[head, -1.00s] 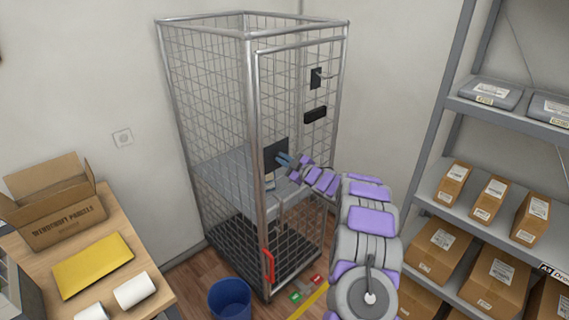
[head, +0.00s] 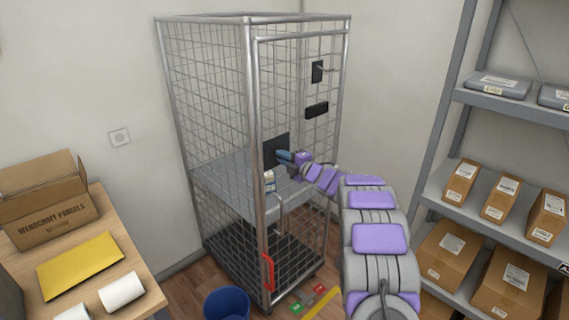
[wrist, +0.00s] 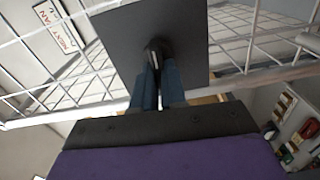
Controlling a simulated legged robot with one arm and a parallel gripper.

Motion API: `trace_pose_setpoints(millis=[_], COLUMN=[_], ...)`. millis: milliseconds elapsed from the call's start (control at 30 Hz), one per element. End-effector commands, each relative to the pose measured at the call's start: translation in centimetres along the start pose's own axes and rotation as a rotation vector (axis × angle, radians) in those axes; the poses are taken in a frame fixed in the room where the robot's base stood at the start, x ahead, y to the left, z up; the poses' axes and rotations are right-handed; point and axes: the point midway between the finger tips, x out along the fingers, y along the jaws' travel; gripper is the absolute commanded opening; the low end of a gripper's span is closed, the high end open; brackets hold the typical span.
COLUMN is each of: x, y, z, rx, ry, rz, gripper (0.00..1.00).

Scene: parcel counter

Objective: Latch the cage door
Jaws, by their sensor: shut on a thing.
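The tall wire cage (head: 215,100) stands in the corner, and its mesh door (head: 290,230) faces front right, in line with the frame as far as I can tell. A black latch plate (head: 275,149) sits on the door's left side at mid height. My gripper (head: 284,156) is at this plate. In the wrist view my gripper (wrist: 157,80) has its blue fingers shut on a dark knob or handle (wrist: 158,48) in front of the black plate (wrist: 185,25). The fingers partly hide the handle, so its angle is unclear.
A grey shelf unit (head: 455,135) with parcels stands close on the right. A table (head: 133,270) with a carton and a yellow envelope is at left. A blue bin (head: 227,303) stands on the floor before the cage. A red handle (head: 268,271) is low on the cage.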

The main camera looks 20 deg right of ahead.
Motion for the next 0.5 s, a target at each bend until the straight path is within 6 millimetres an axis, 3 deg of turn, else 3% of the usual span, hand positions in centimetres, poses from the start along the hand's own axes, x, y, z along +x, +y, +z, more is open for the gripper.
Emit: trace_pose_setpoints(millis=[500], x=[0.19], y=[-0.41], z=[-0.23], rx=[-0.078], ry=[0.003], rz=[-0.006], gripper=[0.00])
